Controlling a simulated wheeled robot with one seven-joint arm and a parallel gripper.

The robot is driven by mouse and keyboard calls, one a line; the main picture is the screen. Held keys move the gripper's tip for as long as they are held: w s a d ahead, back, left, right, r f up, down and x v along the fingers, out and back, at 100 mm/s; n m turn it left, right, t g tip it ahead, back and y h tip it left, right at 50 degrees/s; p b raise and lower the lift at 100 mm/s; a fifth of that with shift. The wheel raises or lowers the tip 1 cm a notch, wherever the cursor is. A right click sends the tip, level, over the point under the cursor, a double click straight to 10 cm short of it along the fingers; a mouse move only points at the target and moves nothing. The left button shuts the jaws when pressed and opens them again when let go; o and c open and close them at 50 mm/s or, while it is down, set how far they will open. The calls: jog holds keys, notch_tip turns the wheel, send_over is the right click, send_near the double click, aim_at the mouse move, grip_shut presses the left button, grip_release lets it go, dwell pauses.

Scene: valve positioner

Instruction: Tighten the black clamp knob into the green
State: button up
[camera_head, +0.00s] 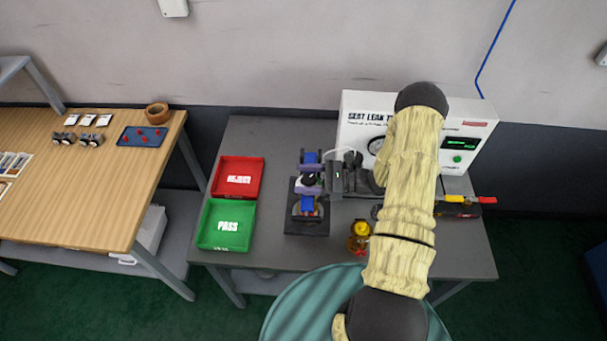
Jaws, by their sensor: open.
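A blue valve (308,204) stands in a fixture on a black base plate (307,228) in the middle of the grey bench. A small black knob (308,181) shows on the fixture near the valve's top. My gripper (311,180) comes in from the right, its dark body beside the fixture. Its jaws are open and look to lie on either side of the knob, but contact is too small to tell. No green mark for the knob can be made out. My arm hides part of the bench to the right.
A red tray (222,190) and a green PASS tray (210,236) lie left of the fixture. A white seat-leak tester (356,113) stands behind my arm. A bottle with a yellow top (361,229) stands close to the fixture. A wooden table (85,185) is at left.

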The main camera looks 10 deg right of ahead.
jog(key=shift+w+a, duration=0.1)
jog(key=shift+a, duration=0.2)
jog(key=c, duration=1)
jog(key=shift+o, duration=0.2)
jog(key=shift+t, duration=0.5)
jog(key=shift+w+d+m+t+h+b, duration=0.1)
jog(key=shift+w+m+t+h+b, duration=0.05)
jog(key=shift+m+t+h, duration=1)
jog(key=shift+w+d+m+t+h+b, duration=0.15)
jog(key=shift+m+t+h, duration=0.6)
jog(key=shift+m+t, duration=0.8)
jog(key=shift+n, duration=0.3)
